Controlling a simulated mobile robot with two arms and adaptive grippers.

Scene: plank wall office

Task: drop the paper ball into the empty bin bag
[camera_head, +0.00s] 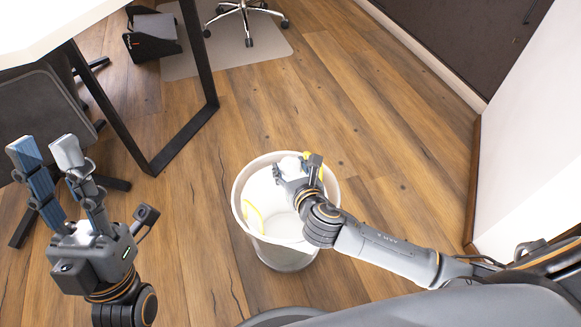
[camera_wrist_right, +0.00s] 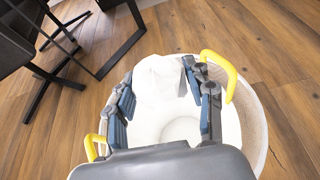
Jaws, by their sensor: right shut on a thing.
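The bin (camera_head: 280,258) stands on the wooden floor, lined with a white bin bag (camera_head: 262,202) that has yellow handles (camera_head: 252,217). My right gripper (camera_head: 291,167) is over the bin's opening, shut on the white paper ball (camera_wrist_right: 158,80). In the right wrist view the ball sits between the blue-padded fingers of the right gripper (camera_wrist_right: 165,100), with the bag's white inside (camera_wrist_right: 182,128) below it. The ball is mostly hidden by the gripper in the head view. My left gripper (camera_head: 42,150) is raised at the far left, its fingers apart and empty.
A white desk (camera_head: 50,22) with a black metal leg (camera_head: 190,125) stands at the upper left. A dark chair (camera_head: 40,105) is beside it. A white wall (camera_head: 530,130) rises on the right. The floor around the bin is clear.

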